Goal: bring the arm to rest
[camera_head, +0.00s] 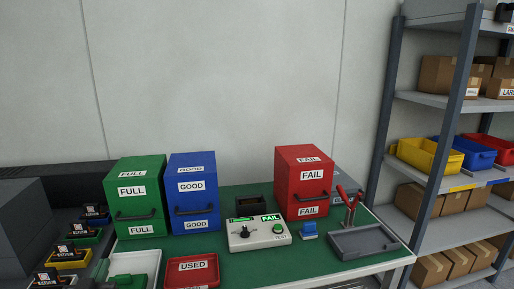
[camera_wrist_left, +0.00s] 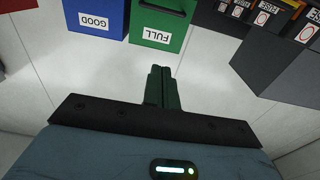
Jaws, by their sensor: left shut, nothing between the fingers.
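My left gripper (camera_wrist_left: 161,72) shows in the wrist view with its two dark fingers together and nothing between them. It is apart from the bins, with the pale wall behind it. The blue GOOD bin (camera_head: 194,197) and the green FULL bin (camera_head: 139,202) stand side by side on the green table (camera_head: 243,263). Both show upside down at the top of the wrist view, blue bin (camera_wrist_left: 96,18) and green bin (camera_wrist_left: 158,25). I cannot clearly make out the left gripper in the head view. My right gripper is in neither view.
A red FAIL bin (camera_head: 302,179), a tester (camera_head: 258,232) reading FAIL, a grey fixture (camera_head: 363,242) with a red-handled lever, a red USED tray (camera_head: 191,271) and a white tray (camera_head: 151,262) are on the table. A shelf rack (camera_head: 432,185) stands at right.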

